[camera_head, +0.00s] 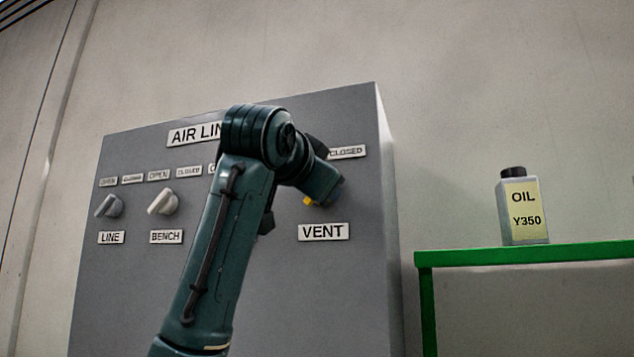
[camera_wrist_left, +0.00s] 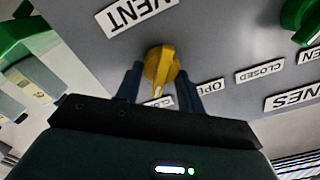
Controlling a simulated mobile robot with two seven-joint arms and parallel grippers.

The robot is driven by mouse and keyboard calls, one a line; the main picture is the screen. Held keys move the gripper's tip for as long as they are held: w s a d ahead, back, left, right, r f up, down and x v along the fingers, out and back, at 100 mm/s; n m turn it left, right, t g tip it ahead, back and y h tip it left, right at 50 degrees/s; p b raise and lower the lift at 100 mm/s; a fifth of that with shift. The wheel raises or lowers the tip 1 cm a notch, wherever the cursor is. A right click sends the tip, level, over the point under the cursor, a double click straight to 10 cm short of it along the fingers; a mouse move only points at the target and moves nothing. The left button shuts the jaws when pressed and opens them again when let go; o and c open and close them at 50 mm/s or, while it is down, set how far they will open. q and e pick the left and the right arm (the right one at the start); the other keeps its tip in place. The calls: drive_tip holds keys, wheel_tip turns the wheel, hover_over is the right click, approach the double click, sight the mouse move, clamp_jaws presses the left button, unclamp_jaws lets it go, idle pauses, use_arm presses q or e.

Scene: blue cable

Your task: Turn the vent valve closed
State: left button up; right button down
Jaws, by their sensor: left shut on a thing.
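The vent valve is a yellow knob (camera_wrist_left: 160,66) on the grey panel, beside the VENT label (camera_wrist_left: 136,12), which appears upside down in the left wrist view. In the head view only a bit of the yellow knob (camera_head: 308,201) shows above the VENT label (camera_head: 323,232). My left gripper (camera_wrist_left: 158,80) is shut on the knob, one dark finger on each side. The knob's narrow end, with a pale mark, points toward a partly hidden label starting with C (camera_wrist_left: 160,101). The vent's CLOSED label (camera_head: 347,152) shows in the head view. My right gripper is not in view.
On the panel (camera_head: 130,290), the LINE knob (camera_head: 109,206) and BENCH knob (camera_head: 163,202) are to the left. A green knob (camera_wrist_left: 300,14) is near the vent knob. An OIL bottle (camera_head: 521,207) stands on a green table (camera_head: 530,254) at right. My left arm hides the panel's middle.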

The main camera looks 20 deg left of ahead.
use_arm(q)
drive_tip(key=shift+m, duration=0.7)
drive_tip(key=o, duration=1)
drive_tip(key=shift+s, duration=0.1)
drive_tip(key=s+b, duration=0.5)
drive_tip(key=s, duration=0.8)
drive_tip(key=shift+a, duration=0.2)
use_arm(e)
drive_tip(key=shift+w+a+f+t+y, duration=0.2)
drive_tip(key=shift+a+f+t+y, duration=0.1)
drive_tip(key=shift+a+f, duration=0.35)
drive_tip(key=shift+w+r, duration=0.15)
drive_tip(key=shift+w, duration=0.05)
